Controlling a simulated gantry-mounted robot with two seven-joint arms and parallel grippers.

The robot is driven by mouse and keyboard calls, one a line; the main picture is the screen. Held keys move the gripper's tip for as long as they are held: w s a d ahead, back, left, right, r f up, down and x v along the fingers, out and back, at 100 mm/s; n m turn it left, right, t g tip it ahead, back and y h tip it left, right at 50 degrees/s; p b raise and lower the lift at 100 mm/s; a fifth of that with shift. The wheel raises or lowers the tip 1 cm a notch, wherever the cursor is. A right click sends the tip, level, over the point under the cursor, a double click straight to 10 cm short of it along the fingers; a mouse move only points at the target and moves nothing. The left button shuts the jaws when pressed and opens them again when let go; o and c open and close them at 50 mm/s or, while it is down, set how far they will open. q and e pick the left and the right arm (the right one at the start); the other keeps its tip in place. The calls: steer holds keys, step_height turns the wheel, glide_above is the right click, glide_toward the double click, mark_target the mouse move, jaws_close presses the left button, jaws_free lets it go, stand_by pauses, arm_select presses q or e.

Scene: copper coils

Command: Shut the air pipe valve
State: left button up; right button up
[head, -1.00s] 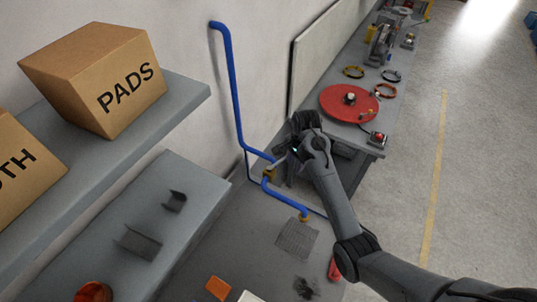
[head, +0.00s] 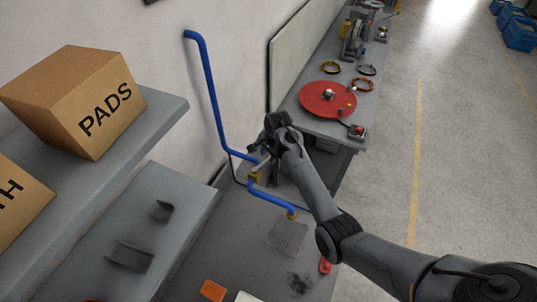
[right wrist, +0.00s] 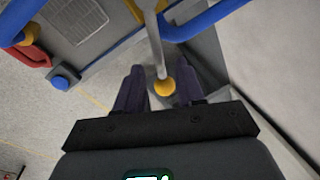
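The silver valve lever (right wrist: 154,42) shows in the right wrist view, ending in a yellow knob (right wrist: 164,87). My right gripper (head: 264,153) is at the lever in the head view, partly hidden by its own wrist. In the right wrist view its two dark fingers (right wrist: 160,80) are apart, one on each side of the knob end, with gaps visible. My left gripper is not in view.
A workbench (head: 347,112) with a red disc (head: 326,101) stands behind my right arm. A grey shelf (head: 165,113) with a PADS box (head: 75,95) is at the left.

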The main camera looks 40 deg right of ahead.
steer(key=shift+w+f, duration=0.1)
steer(key=shift+f, duration=0.45)
steer(key=shift+c, duration=0.5)
jaws_close()
stand_by(0.6)
